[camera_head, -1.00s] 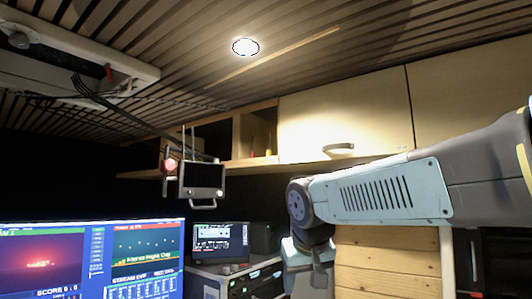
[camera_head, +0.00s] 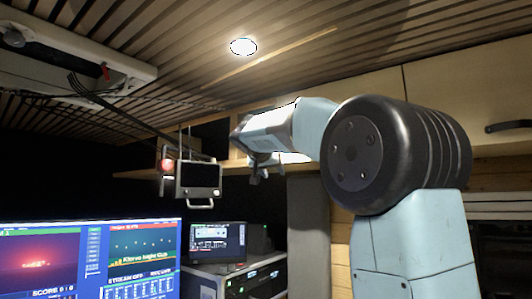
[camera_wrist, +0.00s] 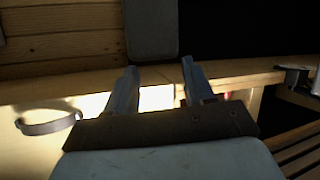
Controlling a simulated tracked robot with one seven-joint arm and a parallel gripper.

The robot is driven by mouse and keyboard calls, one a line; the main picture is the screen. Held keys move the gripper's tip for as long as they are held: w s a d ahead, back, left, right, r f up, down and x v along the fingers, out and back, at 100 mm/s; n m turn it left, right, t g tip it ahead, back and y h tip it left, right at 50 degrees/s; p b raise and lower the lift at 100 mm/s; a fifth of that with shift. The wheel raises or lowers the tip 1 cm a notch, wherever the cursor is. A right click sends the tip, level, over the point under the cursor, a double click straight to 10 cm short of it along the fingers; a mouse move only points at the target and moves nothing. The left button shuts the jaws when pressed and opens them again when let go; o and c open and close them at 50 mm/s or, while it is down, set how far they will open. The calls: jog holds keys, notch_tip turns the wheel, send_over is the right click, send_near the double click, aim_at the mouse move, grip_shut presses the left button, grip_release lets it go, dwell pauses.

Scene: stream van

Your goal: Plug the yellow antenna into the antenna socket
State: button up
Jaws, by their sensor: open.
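My gripper (camera_head: 258,172) hangs at the far end of my arm, in front of the open shelf compartment, and is seen small in the head view. In the wrist view, my gripper (camera_wrist: 158,84) shows two separated fingers with nothing between them. I cannot make out the yellow antenna now; my arm covers the part of the shelf where small red and yellow items showed earlier. I cannot identify the antenna socket in either view.
A small screen device (camera_head: 198,181) hangs from the ceiling left of my gripper, beside a red lamp (camera_head: 167,165). Monitors (camera_head: 90,260) and a rack (camera_head: 240,280) stand below. A cabinet handle (camera_wrist: 48,122) lies left in the wrist view.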

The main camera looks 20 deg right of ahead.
jog(key=w+a+r+m+t+h, duration=0.2)
jog(key=w+a+r+h, duration=0.3)
jog(key=w+r, duration=0.45)
jog(key=shift+y, duration=0.5)
jog(key=x, duration=1)
jog(key=shift+w+r, duration=0.3)
jog(key=shift+w, duration=0.1)
jog(key=shift+x, duration=0.95)
jog(key=shift+r, duration=0.1)
grip_shut()
